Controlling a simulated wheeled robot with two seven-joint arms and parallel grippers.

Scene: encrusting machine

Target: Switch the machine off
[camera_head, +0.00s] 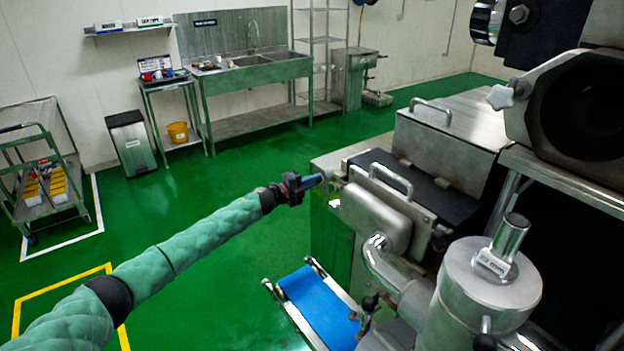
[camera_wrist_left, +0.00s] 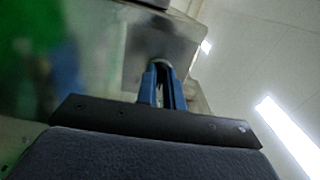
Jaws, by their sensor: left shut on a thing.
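The encrusting machine (camera_head: 480,140) fills the right side of the head view, a steel body with a large dark round opening at upper right. My left arm, in a green padded sleeve, reaches from the lower left to the machine's near left end. My left gripper (camera_head: 322,180) has its blue fingers against that end. In the left wrist view the blue fingers (camera_wrist_left: 162,88) are shut on a small round knob (camera_wrist_left: 157,65) on the steel face. The knob is mostly hidden by the fingers, so its setting cannot be told. My right gripper is out of view.
A steel pipe and round hopper (camera_head: 490,280) stand in front of the machine. A blue conveyor belt (camera_head: 318,306) slopes below my left gripper. A sink bench (camera_head: 250,75), a bin (camera_head: 130,143) and a trolley (camera_head: 45,175) stand farther off. The green floor between is clear.

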